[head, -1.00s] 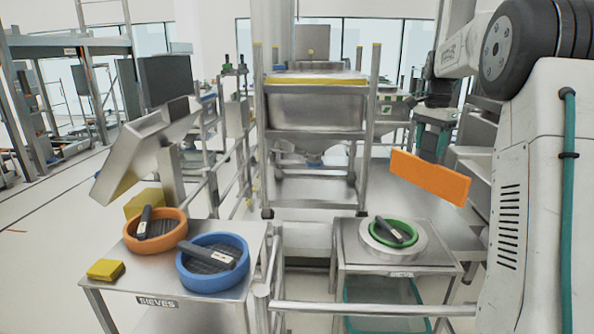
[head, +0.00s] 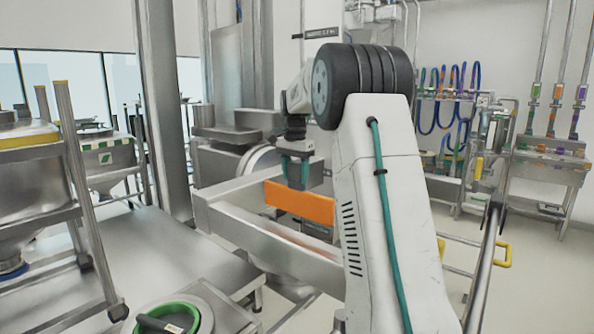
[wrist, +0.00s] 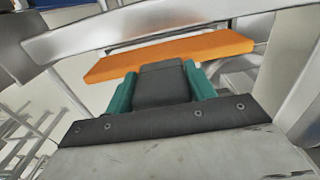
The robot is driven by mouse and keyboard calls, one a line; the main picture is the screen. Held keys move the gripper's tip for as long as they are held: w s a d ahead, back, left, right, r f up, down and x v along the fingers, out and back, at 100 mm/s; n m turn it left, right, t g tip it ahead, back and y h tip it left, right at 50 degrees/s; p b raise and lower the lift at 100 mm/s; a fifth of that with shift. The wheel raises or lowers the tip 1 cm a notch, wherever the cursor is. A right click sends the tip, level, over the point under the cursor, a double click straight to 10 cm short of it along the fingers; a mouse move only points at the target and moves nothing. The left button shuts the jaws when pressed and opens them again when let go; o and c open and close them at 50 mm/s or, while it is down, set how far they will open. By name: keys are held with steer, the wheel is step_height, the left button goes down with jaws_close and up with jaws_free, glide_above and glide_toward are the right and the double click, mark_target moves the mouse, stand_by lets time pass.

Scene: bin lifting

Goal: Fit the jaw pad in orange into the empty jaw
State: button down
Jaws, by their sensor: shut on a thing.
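The orange jaw pad (head: 285,199) is a flat, long bar. My gripper (head: 304,172), with teal fingers, is shut on it and holds it roughly level, long side across. In the wrist view the pad (wrist: 180,51) lies across beyond my gripper (wrist: 160,85). A steel lifter with thick arms (head: 235,245) stands around the pad in the head view; one arm runs in front of and below it. Which part is the empty jaw I cannot tell. Whether the pad touches the steel is also unclear.
A tall steel column (head: 160,100) stands left of the lifter, with a wheeled bin frame (head: 85,200) further left. A rail with yellow handles (head: 503,254) stands at right. Open floor shows at far right.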

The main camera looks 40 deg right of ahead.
mark_target(298, 190)
steer(key=f, duration=0.1)
steer(key=d+f, duration=0.1)
steer(key=shift+s+f, duration=0.3)
steer(key=shift+f, duration=5.15)
steer(key=shift+a+f, duration=0.1)
steer(key=shift+f, duration=1.2)
steer(key=shift+c, duration=2.2)
jaws_free()
steer(key=shift+r, duration=3.9)
